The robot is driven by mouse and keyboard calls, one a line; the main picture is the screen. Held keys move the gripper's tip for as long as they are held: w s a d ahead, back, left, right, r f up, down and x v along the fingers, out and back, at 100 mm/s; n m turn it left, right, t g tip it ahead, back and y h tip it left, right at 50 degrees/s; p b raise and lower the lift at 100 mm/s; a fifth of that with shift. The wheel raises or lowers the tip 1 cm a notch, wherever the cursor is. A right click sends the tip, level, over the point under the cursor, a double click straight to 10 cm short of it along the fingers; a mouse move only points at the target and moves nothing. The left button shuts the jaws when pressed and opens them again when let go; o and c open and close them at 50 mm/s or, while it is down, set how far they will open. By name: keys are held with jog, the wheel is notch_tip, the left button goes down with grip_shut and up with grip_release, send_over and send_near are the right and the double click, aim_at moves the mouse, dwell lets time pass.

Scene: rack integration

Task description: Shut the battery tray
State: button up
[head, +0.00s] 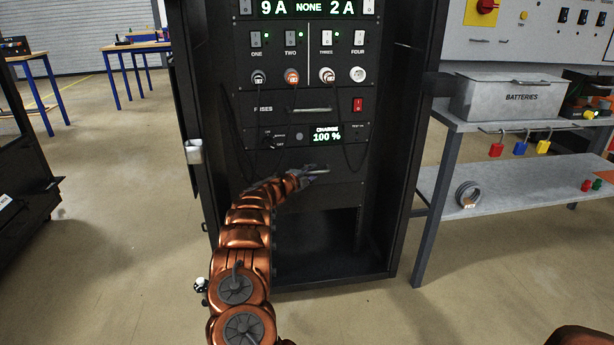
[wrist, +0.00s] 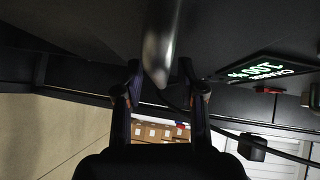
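The battery tray is most likely the dark, plain panel (head: 345,190) in the rack below the charge unit. How far it stands out is hard to tell. A grey metal handle (head: 318,169) is on its front, partly hidden by my gripper (head: 308,176). In the wrist view the handle (wrist: 160,45) runs down between the two fingers of my gripper (wrist: 163,85). The fingers are apart, with a gap visible on both sides of the handle. Whether either finger touches it is unclear.
Above is the charge unit (head: 326,135) reading 100 %, then the fuse drawer (head: 310,108) with its handle. Thin cables hang at both sides. An empty dark bay (head: 335,240) lies below. A bench (head: 480,185) with a BATTERIES box (head: 520,100) stands right.

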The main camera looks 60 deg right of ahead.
jog(key=w+a+r, duration=0.1)
jog(key=a, duration=1)
jog(key=shift+w+a+r, duration=0.25)
jog(key=shift+a+r, duration=0.1)
jog(key=shift+a, duration=0.05)
dwell(0.5)
